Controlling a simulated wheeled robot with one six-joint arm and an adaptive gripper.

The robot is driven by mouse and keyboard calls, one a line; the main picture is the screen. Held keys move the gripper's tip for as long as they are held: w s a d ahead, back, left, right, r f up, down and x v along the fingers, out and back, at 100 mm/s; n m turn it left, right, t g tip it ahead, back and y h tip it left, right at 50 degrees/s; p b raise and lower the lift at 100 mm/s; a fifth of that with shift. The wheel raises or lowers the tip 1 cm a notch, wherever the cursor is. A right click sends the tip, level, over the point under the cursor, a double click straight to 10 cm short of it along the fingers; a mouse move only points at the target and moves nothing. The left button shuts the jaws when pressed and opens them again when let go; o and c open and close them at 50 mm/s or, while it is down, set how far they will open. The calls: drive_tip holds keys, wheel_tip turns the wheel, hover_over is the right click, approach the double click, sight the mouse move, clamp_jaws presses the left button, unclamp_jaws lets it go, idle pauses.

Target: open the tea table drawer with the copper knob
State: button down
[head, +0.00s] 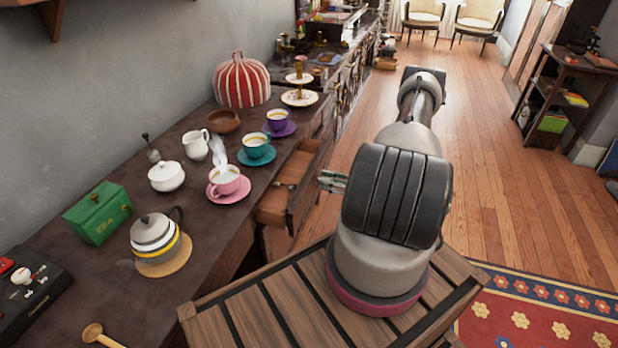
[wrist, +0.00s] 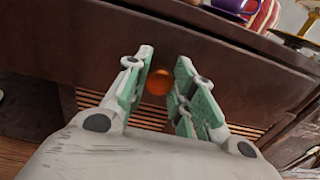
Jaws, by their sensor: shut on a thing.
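The tea table (head: 215,255) has a drawer (head: 272,212) pulled part way out toward the right in the head view, with its inside showing. Its dark front panel (head: 302,192) faces my gripper. The copper knob (wrist: 158,82) is a round orange-brown ball between my fingers in the wrist view; my gripper hides it in the head view. My gripper (head: 325,181) is at the drawer front, shut on the knob. It also shows in the wrist view (wrist: 163,75), with green finger pads on either side of the knob.
Pink (head: 224,185), teal (head: 256,148) and purple (head: 278,122) cups stand on saucers near the table edge above the drawer. A kettle (head: 153,233), a green tea box (head: 98,212) and a striped tea cosy (head: 241,80) are also on top. Open floor (head: 490,150) lies right.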

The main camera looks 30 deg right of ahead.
drive_tip(key=v, duration=1.7)
drive_tip(key=c, duration=1.2)
unclamp_jaws()
drive_tip(key=v, duration=1.2)
drive_tip(key=shift+f, duration=0.1)
